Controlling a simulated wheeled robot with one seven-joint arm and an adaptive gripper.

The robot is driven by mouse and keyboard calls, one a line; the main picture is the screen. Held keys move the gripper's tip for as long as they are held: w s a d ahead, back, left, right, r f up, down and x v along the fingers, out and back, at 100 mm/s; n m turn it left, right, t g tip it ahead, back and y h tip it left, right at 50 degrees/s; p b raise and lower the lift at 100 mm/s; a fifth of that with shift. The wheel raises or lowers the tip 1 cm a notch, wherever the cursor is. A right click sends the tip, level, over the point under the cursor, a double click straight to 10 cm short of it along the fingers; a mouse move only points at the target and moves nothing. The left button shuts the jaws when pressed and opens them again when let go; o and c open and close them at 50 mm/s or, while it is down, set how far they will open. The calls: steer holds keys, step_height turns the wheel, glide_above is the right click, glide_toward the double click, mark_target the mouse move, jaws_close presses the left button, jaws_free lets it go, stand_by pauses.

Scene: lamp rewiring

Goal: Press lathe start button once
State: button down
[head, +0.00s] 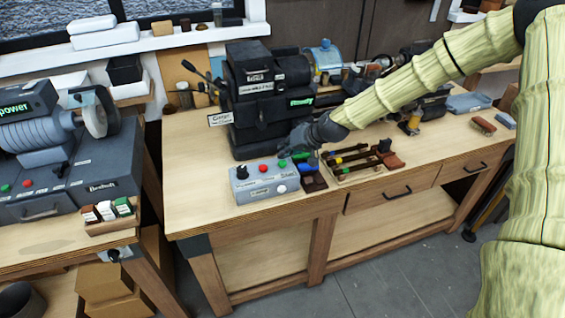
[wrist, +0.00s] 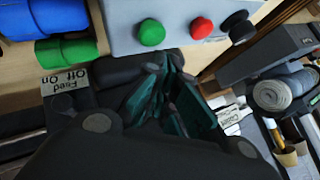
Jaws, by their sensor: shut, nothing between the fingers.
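A grey control box (head: 262,187) sits at the front left of the middle bench, beside the dark lathe (head: 262,100). In the head view its top shows a black knob (head: 242,172), a red button (head: 263,168), a green button (head: 282,163) and a white button (head: 281,189). Its small lettering is too blurred to read surely. My gripper (head: 297,149) is just behind the box's right end, near the green button. In the wrist view my gripper (wrist: 172,80) is shut and empty, apart from the green button (wrist: 151,32) and red button (wrist: 201,28).
A rack of coloured-handled tools (head: 358,160) stands right of the box, under my arm. Green and blue cylinders (wrist: 65,50) lie close by in the wrist view. A grinder (head: 45,135) stands on the left bench. The bench front left of the box is clear.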

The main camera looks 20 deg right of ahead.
steer(key=shift+f, duration=0.15)
stand_by(0.4)
steer(key=shift+f+b, duration=0.3)
steer(key=shift+b, duration=0.05)
